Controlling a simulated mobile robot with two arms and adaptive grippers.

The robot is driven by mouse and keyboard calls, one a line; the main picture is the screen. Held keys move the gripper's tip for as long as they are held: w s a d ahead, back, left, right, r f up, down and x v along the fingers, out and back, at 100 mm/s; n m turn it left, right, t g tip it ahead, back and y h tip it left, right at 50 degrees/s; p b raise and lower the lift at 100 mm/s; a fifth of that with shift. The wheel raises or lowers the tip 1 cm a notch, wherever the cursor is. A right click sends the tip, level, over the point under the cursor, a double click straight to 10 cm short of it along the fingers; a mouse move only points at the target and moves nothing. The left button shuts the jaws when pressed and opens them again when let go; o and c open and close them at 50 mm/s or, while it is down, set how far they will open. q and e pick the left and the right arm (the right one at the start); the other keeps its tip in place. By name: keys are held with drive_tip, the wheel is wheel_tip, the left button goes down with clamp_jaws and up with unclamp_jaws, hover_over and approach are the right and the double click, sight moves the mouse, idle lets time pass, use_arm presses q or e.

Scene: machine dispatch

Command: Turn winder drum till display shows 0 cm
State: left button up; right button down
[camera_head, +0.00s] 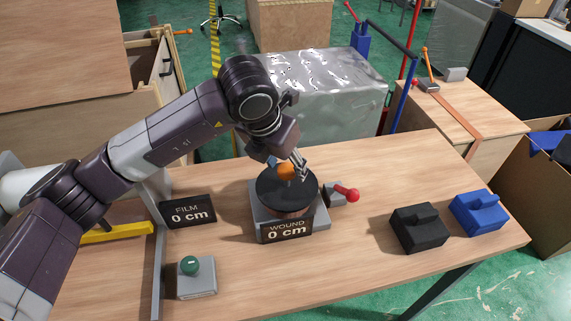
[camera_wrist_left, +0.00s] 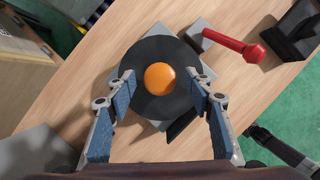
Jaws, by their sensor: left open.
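The winder drum (camera_head: 270,197) is a dark round disc on a grey base with an orange knob (camera_head: 286,171) on its top. Its front display (camera_head: 287,230) reads "WOUND 0 cm". A separate display (camera_head: 187,212) to its left reads "FILM 0 cm". My left gripper (camera_head: 297,163) is above the drum at the knob. In the left wrist view the open fingers (camera_wrist_left: 160,92) stand on either side of the orange knob (camera_wrist_left: 160,79), apart from it, over the black drum top (camera_wrist_left: 150,52).
A red-knobbed lever (camera_head: 346,192) sticks out right of the drum. A green button box (camera_head: 197,278) stands front left. A black block (camera_head: 418,229) and a blue block (camera_head: 478,212) sit at the right. A wrapped silver pallet load (camera_head: 325,95) stands behind the table.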

use_arm(q)
drive_tip(key=v, duration=1.1)
drive_tip(key=shift+r, duration=0.3)
drive_tip(key=shift+s+a, duration=0.1)
drive_tip(key=shift+a, duration=0.05)
